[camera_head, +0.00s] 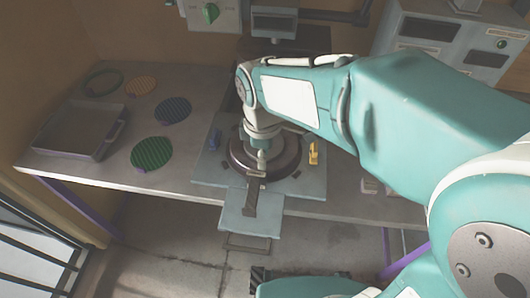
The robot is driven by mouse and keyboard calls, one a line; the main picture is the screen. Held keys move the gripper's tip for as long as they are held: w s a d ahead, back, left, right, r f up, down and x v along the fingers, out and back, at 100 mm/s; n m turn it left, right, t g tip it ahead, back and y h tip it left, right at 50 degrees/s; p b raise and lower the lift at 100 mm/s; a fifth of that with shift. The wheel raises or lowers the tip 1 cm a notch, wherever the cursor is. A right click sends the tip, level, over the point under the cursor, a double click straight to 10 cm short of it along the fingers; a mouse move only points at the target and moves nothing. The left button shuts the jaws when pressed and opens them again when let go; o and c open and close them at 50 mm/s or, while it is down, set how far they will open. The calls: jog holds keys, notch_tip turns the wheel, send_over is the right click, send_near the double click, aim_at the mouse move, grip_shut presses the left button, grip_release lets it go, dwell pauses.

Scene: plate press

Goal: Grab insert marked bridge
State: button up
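My gripper (262,160) points down over the dark round seat (285,160) of the press plate. The arm covers much of it, and the fingers are too small to tell open from shut. No marking that reads bridge can be made out. On the table to the left lie a green ring (103,82), an orange striped disc (140,85), a dark blue-purple striped disc (173,110) and a green striped disc (152,152). The gripper is apart from all of them, to their right.
A grey tray (72,156) sits at the table's left. A blue piece (214,139) and a yellow piece (313,153) flank the round seat. A light plate (245,222) juts past the front edge. A box with a green knob (211,13) is behind.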

aim_at(265, 174)
jog(key=f, duration=0.5)
jog(key=shift+d+f, duration=0.15)
jog(key=shift+d, duration=0.15)
notch_tip(265, 174, down, 5)
jog(key=shift+a+r, duration=0.1)
grip_shut()
